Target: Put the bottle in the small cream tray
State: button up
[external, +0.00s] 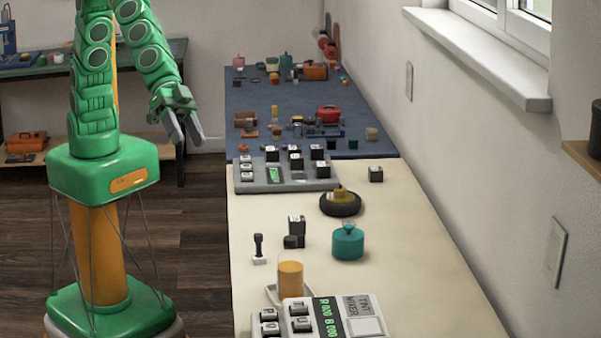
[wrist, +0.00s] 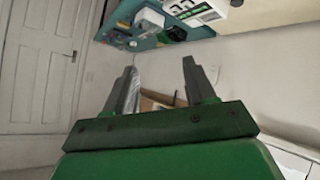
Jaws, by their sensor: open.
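My gripper (external: 184,130) is open and empty, in the air left of the long table. In the wrist view my gripper (wrist: 160,78) shows its two fingers apart with nothing between them. A squat teal vessel (external: 348,244) with a narrow top stands to the right. I cannot tell for sure which thing is the bottle.
A tint mixer panel (external: 338,318) is at the front edge of view. Black blocks (external: 296,228), a small stamp-like tool (external: 258,248) and a dark round holder (external: 340,203) stand behind. A grey panel (external: 245,186) and a cluttered blue mat (external: 275,100) lie farther back. The right table side is clear.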

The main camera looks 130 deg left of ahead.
jog(key=s+a+f+g+y, duration=0.1)
jog(key=s+a+g, duration=0.3)
jog(key=s, duration=1.3)
jog(key=s+a+f+g+y, duration=0.1)
jog(key=s+a+g, duration=0.3)
jog(key=s+a, duration=0.6)
jog(key=s+a+f+m+g+y, duration=0.1)
jog(key=s+a+g, duration=0.3)
jog(key=s, duration=2)
jog(key=a, duration=0.3)
jog(key=shift+s+a, duration=0.25)
jog(key=shift+s, duration=0.05)
